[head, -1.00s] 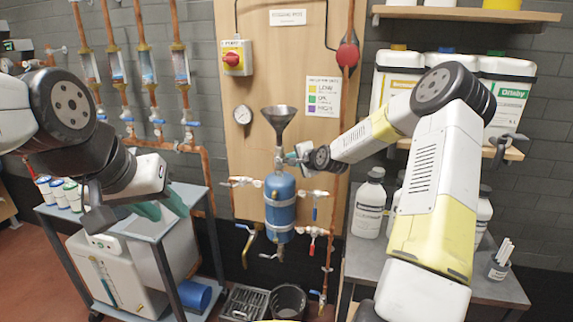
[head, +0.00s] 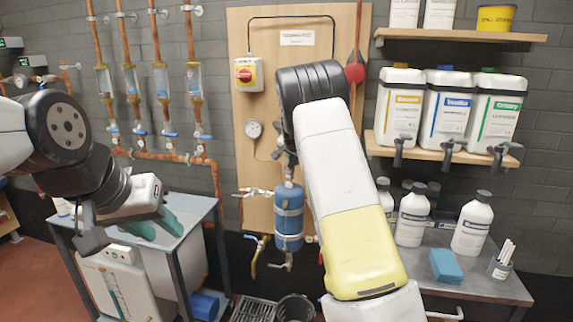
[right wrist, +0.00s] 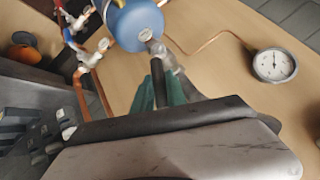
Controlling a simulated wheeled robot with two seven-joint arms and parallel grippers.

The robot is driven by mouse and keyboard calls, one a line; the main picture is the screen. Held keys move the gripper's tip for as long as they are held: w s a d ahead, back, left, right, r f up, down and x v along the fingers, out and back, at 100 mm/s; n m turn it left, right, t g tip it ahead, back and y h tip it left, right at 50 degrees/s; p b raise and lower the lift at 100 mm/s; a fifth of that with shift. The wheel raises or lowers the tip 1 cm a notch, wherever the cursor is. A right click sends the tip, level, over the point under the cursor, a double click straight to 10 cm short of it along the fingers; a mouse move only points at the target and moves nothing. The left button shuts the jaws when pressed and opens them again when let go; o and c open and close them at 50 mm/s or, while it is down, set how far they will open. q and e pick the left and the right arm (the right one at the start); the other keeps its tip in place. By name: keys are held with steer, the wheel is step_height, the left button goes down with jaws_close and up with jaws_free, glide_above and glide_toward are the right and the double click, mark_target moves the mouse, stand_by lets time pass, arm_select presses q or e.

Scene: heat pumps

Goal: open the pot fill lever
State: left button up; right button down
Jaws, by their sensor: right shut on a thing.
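The blue pot (head: 289,228) hangs on the wooden board in the head view, and it also shows at the top of the right wrist view (right wrist: 130,24). A metal valve fitting (right wrist: 162,50) joins the pot, with a dark lever (right wrist: 160,84) on it. The green fingers of my right gripper (right wrist: 167,88) are shut on this lever. In the head view my right arm hides the right gripper, the lever and the funnel. My left gripper (head: 155,226) is at the left above the cart, away from the pot; its finger gap is unclear.
Other valves (right wrist: 84,52) and copper pipes lie close to the pot. Shelves with jugs (head: 450,112) and a bench with bottles (head: 412,215) stand at the right. A cart (head: 195,212) is at the left.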

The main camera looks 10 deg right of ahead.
steer(key=shift+w+a+r+n+g+h, duration=0.2)
steer(key=shift+w+a+n+h, duration=0.1)
steer(key=shift+a+h, duration=0.25)
steer(key=shift+w+a+r+n+g+h, duration=0.1)
steer(key=shift+w+a+n+g+h, duration=0.15)
steer(key=shift+a+h, duration=0.25)
steer(key=shift+a+n+g+h, duration=0.25)
steer(key=shift+a+n+h, duration=0.15)
steer(key=shift+h, duration=0.25)
steer(key=c, duration=1.3)
jaws_free()
steer(key=shift+w+f, duration=0.1)
steer(key=shift+f, duration=0.05)
steer(key=shift+c, duration=0.2)
steer(key=v, duration=0.8)
